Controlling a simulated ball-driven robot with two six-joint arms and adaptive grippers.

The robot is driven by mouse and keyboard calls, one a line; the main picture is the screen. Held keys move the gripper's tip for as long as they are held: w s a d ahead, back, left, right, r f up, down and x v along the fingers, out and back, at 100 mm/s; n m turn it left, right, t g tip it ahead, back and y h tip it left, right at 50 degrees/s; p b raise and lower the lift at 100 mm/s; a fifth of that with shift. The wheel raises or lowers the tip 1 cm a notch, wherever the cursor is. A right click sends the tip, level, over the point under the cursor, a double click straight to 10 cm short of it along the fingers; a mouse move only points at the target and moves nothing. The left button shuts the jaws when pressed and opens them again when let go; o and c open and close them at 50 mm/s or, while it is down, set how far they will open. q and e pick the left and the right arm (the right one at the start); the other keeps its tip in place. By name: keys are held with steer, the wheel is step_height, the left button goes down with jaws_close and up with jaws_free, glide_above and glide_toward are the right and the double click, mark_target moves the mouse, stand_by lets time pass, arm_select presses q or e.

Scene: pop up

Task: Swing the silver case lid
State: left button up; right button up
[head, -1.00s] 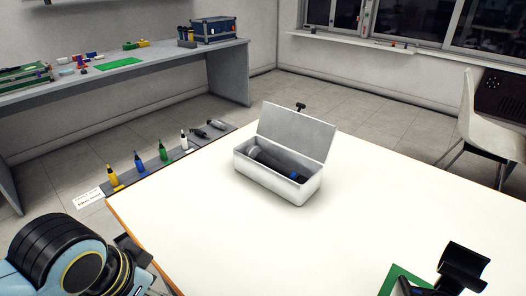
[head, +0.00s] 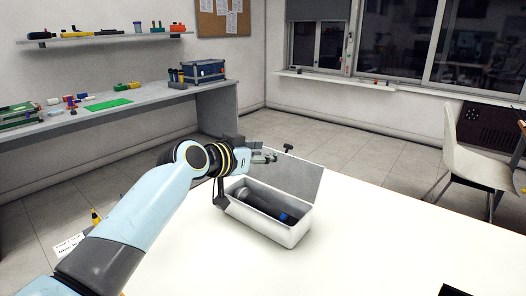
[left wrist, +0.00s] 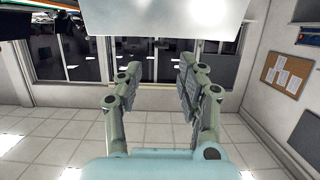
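The silver case (head: 268,238) stands on the white table with its lid (head: 300,180) raised at the back, leaning away. Dark items, one with a blue part, lie inside. My left gripper (head: 268,157) is at the lid's upper left corner, with the forearm partly covering the case's left end; I cannot tell if it touches the lid. In the left wrist view my left gripper (left wrist: 157,82) has its fingers apart with nothing between them. A pale panel, apparently the lid (left wrist: 165,18), fills the top of that view. My right gripper does not show.
The white table (head: 370,240) is clear right of the case. A black piece (head: 455,291) shows at the bottom edge, unidentified. A bench (head: 150,92) with a blue toolbox (head: 203,71) runs along the left wall. A white chair (head: 470,155) stands at right.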

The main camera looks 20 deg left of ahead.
mark_target(287, 146)
arm_select(q)
steer(key=b+x, duration=0.5)
steer(key=x, duration=0.3)
steer(key=shift+w+r+b, duration=0.15)
steer(key=shift+w+b, duration=0.1)
steer(key=shift+b, duration=0.1)
steer(key=shift+w+r, duration=0.1)
steer(key=shift+r, duration=0.05)
steer(key=shift+c, duration=0.8)
steer(key=shift+r, duration=0.15)
jaws_close()
steer(key=shift+c, duration=0.6)
jaws_free()
